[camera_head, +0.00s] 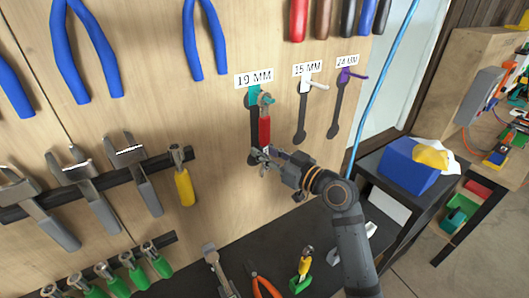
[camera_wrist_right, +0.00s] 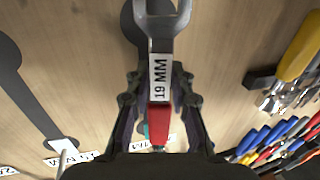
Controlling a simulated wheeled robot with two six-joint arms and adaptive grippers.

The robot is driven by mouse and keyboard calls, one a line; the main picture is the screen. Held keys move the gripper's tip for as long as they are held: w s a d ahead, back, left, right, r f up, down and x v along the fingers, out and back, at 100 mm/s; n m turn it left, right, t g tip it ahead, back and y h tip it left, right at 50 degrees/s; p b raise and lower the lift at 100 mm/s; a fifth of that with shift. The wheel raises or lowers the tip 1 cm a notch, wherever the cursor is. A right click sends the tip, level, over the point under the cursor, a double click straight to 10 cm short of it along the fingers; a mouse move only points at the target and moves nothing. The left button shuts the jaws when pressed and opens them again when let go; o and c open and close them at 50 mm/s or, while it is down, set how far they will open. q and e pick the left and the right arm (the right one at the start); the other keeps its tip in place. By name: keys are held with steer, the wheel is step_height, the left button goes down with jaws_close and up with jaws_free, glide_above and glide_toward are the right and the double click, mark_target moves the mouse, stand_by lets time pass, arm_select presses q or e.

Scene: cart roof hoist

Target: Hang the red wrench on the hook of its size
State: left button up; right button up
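The red wrench (camera_head: 264,130) is upright at the wall board under the 19 MM sign (camera_head: 254,79). Its upper end is at the teal hook (camera_head: 254,95) and appears to be on the peg; the exact fit is too small to tell. A dark wrench silhouette shows behind it. In the right wrist view, the red wrench (camera_wrist_right: 159,118) carries a 19 MM label and its grey open jaw points to the top. My right gripper (camera_head: 262,158) is at the wrench's lower part. Its fingers (camera_wrist_right: 158,95) stand either side with gaps, open. My left gripper is out of view.
A white hook (camera_head: 307,85) for 15 MM and a purple hook (camera_head: 346,75) for 24 MM are to the right, empty. Pliers and clamps hang left. A black bench (camera_head: 190,283) with tools lies below. A blue box (camera_head: 410,165) stands right.

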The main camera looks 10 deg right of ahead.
steer(key=o, duration=0.4)
steer(key=shift+c, duration=0.2)
steer(key=v, duration=0.7)
steer(key=shift+s+d, duration=0.15)
steer(key=shift+s, duration=0.05)
